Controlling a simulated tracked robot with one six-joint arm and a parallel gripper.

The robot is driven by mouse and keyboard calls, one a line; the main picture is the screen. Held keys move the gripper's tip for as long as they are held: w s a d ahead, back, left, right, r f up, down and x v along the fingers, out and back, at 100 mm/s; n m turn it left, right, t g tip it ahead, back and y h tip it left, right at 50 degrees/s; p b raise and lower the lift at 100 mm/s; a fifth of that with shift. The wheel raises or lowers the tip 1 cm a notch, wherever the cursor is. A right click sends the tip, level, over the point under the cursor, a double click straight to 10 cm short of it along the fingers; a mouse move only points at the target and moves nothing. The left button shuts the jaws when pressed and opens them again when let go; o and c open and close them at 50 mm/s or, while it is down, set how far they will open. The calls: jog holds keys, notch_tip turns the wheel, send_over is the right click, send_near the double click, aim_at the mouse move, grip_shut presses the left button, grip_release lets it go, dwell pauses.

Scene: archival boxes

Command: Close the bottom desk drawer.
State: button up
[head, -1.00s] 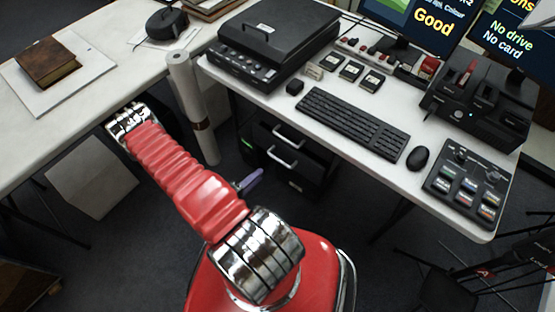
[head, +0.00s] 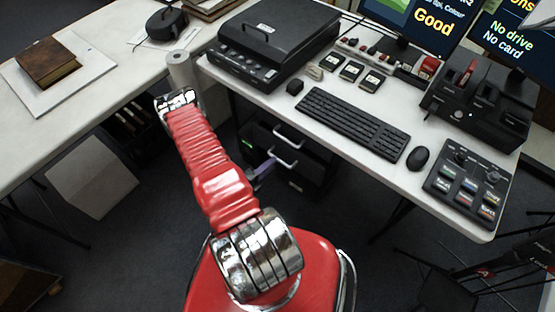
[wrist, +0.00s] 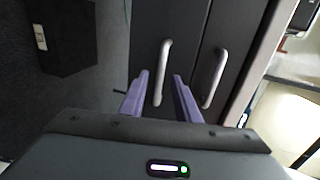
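The dark desk drawer unit (head: 312,165) stands under the desk, with two pale handles. The bottom drawer's handle (head: 283,160) is below the upper handle (head: 288,137). In the wrist view, which is turned sideways, the bottom drawer's handle (wrist: 162,70) is on the left and the upper handle (wrist: 214,80) on the right. My gripper (wrist: 160,82) is open, its two purple fingers apart and pointing at the bottom drawer front (wrist: 148,28). The handle shows between the fingers; I cannot tell whether they touch it. How far the drawer stands out is unclear.
The white desk (head: 330,136) overhangs the drawer unit and carries a keyboard (head: 352,122) and a black scanner-like box (head: 275,40). A pale paper roll (head: 181,72) stands left, behind my arm. A pale box (head: 92,178) is on the floor, left. Dark floor is clear near the drawers.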

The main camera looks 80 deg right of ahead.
jog(key=shift+x, duration=2.65)
grip_shut()
